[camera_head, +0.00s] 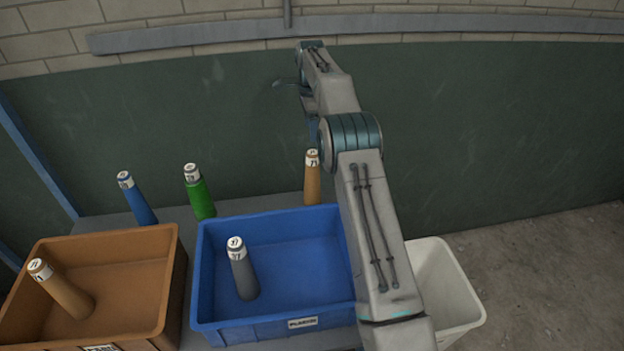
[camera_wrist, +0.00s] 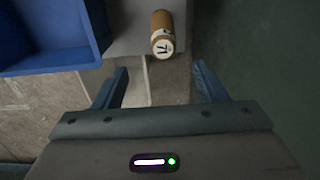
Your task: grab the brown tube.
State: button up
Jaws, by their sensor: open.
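A brown tube (camera_head: 312,183) with a white labelled cap stands upright on the grey table behind the blue bin, beside my arm. In the wrist view the brown tube (camera_wrist: 161,25) shows its cap end, marked 71, and lies ahead between the lines of my two fingers. My gripper (camera_wrist: 160,68) is open and empty, with the tube apart from both fingers. In the head view my gripper is mostly hidden by the arm. A second brown tube (camera_head: 65,292) leans in the brown bin.
A blue bin (camera_head: 205,290) holding a grey tube (camera_head: 243,272) stands front centre, with a brown bin (camera_head: 165,290) at left. A blue tube (camera_head: 138,200) and a green tube (camera_head: 200,195) stand behind. A white bin (camera_head: 448,290) is at right. A green wall (camera_head: 480,140) rises behind.

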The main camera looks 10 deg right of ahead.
aim_at(313, 152)
notch_tip(313, 152, down, 7)
jog(key=shift+f, duration=0.1)
jog(key=shift+w+d+f+p, duration=0.15)
jog(key=shift+f+p, duration=0.45)
jog(key=shift+f, duration=0.85)
jog(key=shift+w+d+f+p, duration=0.15)
jog(key=shift+f+p, duration=0.45)
jog(key=shift+f, duration=0.85)
jog(key=c, duration=1.3)
